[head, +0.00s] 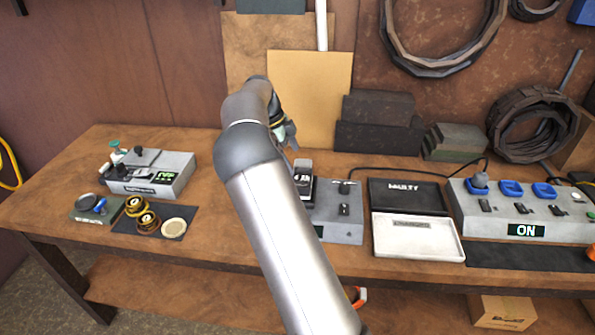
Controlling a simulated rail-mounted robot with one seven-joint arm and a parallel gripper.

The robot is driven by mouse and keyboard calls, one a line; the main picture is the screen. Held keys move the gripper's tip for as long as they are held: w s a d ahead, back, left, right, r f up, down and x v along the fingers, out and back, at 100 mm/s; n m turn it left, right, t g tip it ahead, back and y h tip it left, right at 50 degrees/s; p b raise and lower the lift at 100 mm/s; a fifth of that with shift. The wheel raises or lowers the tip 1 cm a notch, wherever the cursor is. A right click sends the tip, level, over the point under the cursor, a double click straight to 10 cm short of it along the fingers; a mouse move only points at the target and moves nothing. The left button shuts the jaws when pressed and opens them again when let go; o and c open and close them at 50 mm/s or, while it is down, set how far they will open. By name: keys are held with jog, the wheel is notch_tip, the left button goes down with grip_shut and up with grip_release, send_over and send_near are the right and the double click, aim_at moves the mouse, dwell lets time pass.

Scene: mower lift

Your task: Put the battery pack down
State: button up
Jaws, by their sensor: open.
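The battery pack (303,178), dark with a grey top and a label that seems to read "4 Ah", stands at the left end of the grey charger unit (345,230). My arm hides its lower left side, so I cannot tell how it is seated. My gripper (291,141) is open, above and just left of the pack, apart from it in the picture. My own arm partly hides the gripper. A black tray marked "FAULTY" (405,187) and a white tray (417,247) with a blurred label lie right of the charger, both empty.
A grey box with blue plugs (520,215) and an "ON" display stands at the right. A tester-like box (155,183), brass rings (147,220) and a pale disc (174,228) sit at the left. Dark blocks (375,125) stand behind the charger. A cable runs behind the trays.

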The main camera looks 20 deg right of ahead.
jog(key=s+a+r+n+t+y, duration=0.1)
jog(key=s+a+r+n+y, duration=0.2)
jog(key=s+n, duration=0.55)
jog(key=s+a+r+n+t+y, duration=0.1)
jog(key=s+a+r+n, duration=0.3)
jog(key=s, duration=0.8)
jog(key=s+a+f+n, duration=0.3)
jog(key=s+n, duration=0.3)
jog(key=s, duration=0.3)
jog(key=s+a+f+n+t, duration=0.1)
jog(key=s+a+f+n, duration=0.2)
jog(key=s+a+n, duration=0.2)
jog(key=s, duration=0.3)
jog(key=shift+s+n, duration=0.35)
jog(key=shift+s, duration=0.05)
jog(key=shift+c, duration=0.3)
